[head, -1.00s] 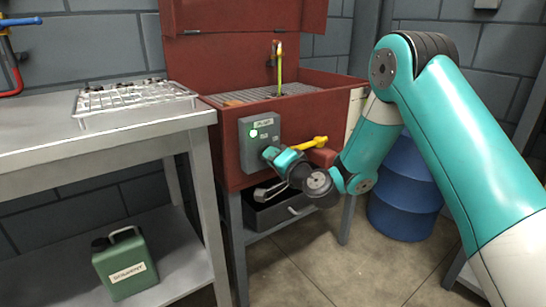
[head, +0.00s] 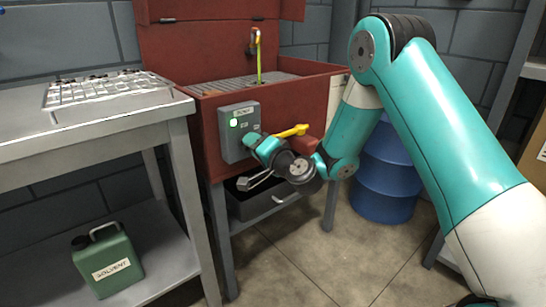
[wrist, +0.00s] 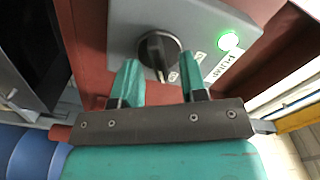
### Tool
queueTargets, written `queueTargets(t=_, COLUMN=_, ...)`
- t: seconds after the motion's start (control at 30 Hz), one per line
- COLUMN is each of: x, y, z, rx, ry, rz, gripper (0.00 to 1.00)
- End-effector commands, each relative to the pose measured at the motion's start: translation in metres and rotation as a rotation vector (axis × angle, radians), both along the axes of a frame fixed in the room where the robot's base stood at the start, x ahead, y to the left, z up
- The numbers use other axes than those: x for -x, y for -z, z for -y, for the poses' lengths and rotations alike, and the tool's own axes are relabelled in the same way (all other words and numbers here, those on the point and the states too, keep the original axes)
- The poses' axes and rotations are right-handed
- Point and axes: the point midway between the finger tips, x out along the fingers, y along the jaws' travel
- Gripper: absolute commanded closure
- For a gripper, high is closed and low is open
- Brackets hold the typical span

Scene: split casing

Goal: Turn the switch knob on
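A grey switch box (head: 239,116) is fixed to the front of the red parts washer. Its green lamp (head: 234,123) is lit, and the lamp (wrist: 229,41) also glows in the wrist view. The black switch knob (wrist: 157,47) shows beside the lamp, with a pale mark on its edge; my gripper hides it in the head view. My gripper (head: 252,139) is close in front of the box. In the wrist view, my gripper (wrist: 159,66) is open, its two teal fingers apart on either side of the knob's lower part. I cannot tell whether they touch it.
The red washer (head: 203,170) has a raised lid and a yellow-green spout (head: 259,65). A yellow-handled valve (head: 291,131) sits right of the box, near my wrist. A grey bench (head: 60,150) stands left, with a green solvent can (head: 107,260) below. A blue drum (head: 385,180) stands behind my arm.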

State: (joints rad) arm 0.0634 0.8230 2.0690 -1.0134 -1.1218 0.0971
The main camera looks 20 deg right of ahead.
Motion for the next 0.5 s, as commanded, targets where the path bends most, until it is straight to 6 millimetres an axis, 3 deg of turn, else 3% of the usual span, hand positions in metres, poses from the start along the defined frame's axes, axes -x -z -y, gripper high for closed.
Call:
queueTargets(t=0.17, x=0.016, y=0.008, z=0.006, rx=-0.001, ry=0.002, rz=0.002, gripper=0.61)
queueTargets(t=0.5, x=0.073, y=0.009, z=0.025, rx=0.0, ry=0.005, rz=0.004, gripper=0.61)
